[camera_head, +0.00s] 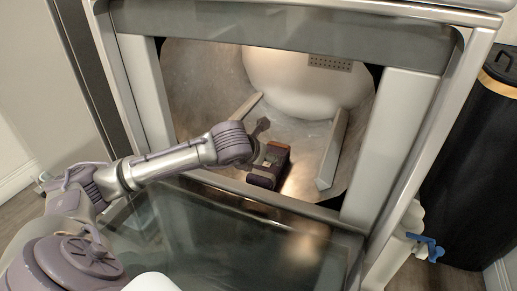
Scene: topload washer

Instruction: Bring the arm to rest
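My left arm comes in from the left and reaches over the lowered glass door (215,235) into the open washer. Its gripper (262,152) is inside the opening, low and left of centre, with dark and brown parts showing. I cannot tell whether its fingers are open or shut, and no held object can be made out. The washer's metal inner chamber (205,75) is lit and holds a large white rounded form (300,85) at the back. My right gripper is not in view.
The washer's pale frame (395,135) borders the opening on both sides, with a grey bar (290,28) above. A pale raised rail (333,150) stands inside on the right. A black bin (480,165) and a small blue part (428,247) are at the right.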

